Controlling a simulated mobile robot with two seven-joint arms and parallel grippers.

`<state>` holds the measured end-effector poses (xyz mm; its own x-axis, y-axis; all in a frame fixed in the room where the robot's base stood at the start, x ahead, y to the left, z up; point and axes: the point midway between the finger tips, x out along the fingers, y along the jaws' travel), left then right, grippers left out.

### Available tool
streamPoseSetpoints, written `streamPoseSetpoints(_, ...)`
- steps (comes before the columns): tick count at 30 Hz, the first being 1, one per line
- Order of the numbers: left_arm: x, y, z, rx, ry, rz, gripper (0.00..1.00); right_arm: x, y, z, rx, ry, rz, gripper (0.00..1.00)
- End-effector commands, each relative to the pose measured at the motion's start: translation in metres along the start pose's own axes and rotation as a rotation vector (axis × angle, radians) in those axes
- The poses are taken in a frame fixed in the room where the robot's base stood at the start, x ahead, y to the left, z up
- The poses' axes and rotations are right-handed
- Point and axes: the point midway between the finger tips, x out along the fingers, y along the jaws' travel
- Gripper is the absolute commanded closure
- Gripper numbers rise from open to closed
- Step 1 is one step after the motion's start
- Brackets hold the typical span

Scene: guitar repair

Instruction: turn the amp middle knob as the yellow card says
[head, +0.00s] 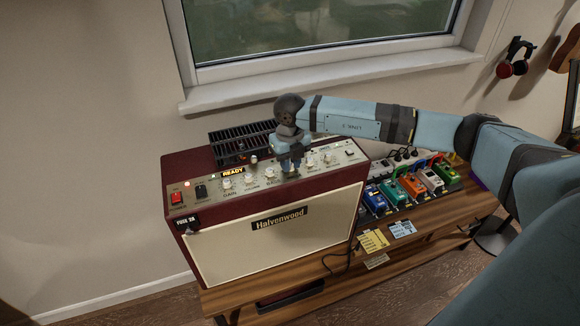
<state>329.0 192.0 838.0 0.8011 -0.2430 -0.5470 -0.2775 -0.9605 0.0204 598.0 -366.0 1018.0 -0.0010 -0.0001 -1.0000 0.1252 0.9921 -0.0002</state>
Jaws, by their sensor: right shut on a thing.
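The amp (335,215) is a dark red Halvenwood box with a cream front, standing on the wooden bench. A row of pale knobs (247,181) runs along its sloping top panel. My right gripper (290,169) reaches down to the middle of this row and is shut on a knob there. The gripper hides that knob and its label, so its pointer setting cannot be read. The yellow card (374,241) lies on the bench to the right of the amp; its writing is too small to read. My left gripper is out of view.
A black slotted unit (240,137) stands behind the knob panel. Several coloured pedals (412,186) stand right of the amp. A pale blue card (402,229) lies beside the yellow one. A red switch (176,198) is at the panel's left end. The window sill (330,80) is behind.

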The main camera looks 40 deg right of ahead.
Motion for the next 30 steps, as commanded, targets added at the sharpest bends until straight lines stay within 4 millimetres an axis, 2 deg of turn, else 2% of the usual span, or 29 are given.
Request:
streamPoseSetpoints(9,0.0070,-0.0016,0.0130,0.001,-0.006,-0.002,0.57,-0.0011,-0.0003,0.0012,-0.125,-0.005,0.000,1.00)
streamPoseSetpoints(26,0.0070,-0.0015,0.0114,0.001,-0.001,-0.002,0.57,-0.0024,-0.0004,0.0014,-0.152,-0.005,0.000,1.00)
streamPoseSetpoints(27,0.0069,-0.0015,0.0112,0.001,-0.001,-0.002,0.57,-0.0024,-0.0004,0.0014,-0.151,-0.005,0.000,0.72)
streamPoseSetpoints(30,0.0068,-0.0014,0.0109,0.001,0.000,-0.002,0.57,-0.0020,-0.0003,0.0012,-0.152,-0.004,0.000,0.53)
